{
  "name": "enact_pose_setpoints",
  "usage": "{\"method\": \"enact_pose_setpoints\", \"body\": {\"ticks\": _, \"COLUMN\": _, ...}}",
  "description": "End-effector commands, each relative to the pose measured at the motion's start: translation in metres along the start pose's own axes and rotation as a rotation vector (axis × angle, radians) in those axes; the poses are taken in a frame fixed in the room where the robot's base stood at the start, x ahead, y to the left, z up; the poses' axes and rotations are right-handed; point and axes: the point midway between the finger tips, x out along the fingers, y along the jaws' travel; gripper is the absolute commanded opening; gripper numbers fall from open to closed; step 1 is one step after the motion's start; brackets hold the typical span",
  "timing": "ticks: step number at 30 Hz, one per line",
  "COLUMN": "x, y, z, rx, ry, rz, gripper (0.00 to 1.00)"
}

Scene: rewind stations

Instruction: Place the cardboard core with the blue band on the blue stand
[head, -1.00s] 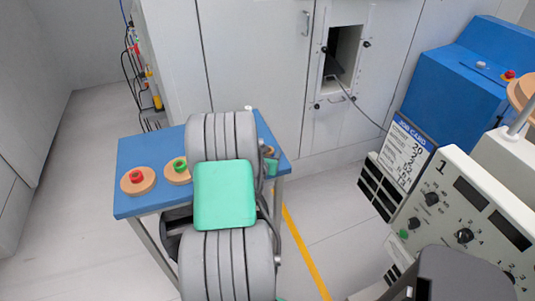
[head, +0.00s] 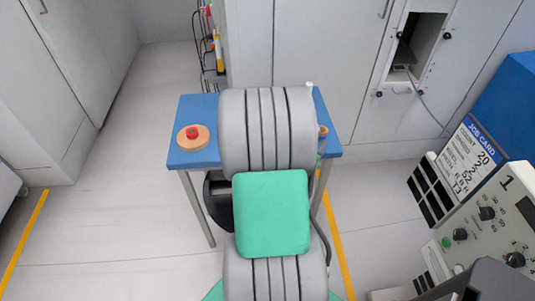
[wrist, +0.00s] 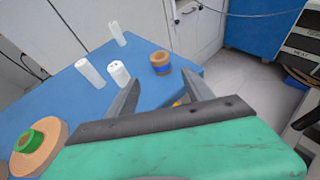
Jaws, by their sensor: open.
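The cardboard core with the blue band (wrist: 161,63) stands upright on the blue table (wrist: 65,110), near its far right corner in the wrist view. A small brown piece at the table's right edge in the head view (head: 323,132) may be the same core. My gripper (wrist: 161,78) is open and empty, its two dark fingers pointing toward the core from the near side, apart from it. In the head view my arm hides the fingers and much of the table. I cannot pick out a separate blue stand.
A wooden disc with a green ring (wrist: 38,142) lies at the left. A control panel (head: 485,225) with a job card stands at the right. Floor left is clear.

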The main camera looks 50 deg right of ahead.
Motion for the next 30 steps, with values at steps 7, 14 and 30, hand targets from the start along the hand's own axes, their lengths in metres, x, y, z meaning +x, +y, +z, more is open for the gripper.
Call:
{"method": "enact_pose_setpoints", "body": {"ticks": 7, "x": -0.058, "y": 0.106, "z": -0.007, "rx": 0.674, "ry": 0.276, "rz": 0.074, "gripper": 0.6}}
{"method": "enact_pose_setpoints", "body": {"ticks": 14, "x": -0.238, "y": 0.213, "z": -0.049, "rx": 1.418, "ry": 0.849, "rz": -0.204, "gripper": 0.6}}
{"method": "enact_pose_setpoints", "body": {"ticks": 30, "x": -0.414, "y": 0.184, "z": -0.078, "rx": 1.681, "ry": 1.03, "rz": -0.814, "gripper": 0.6}}
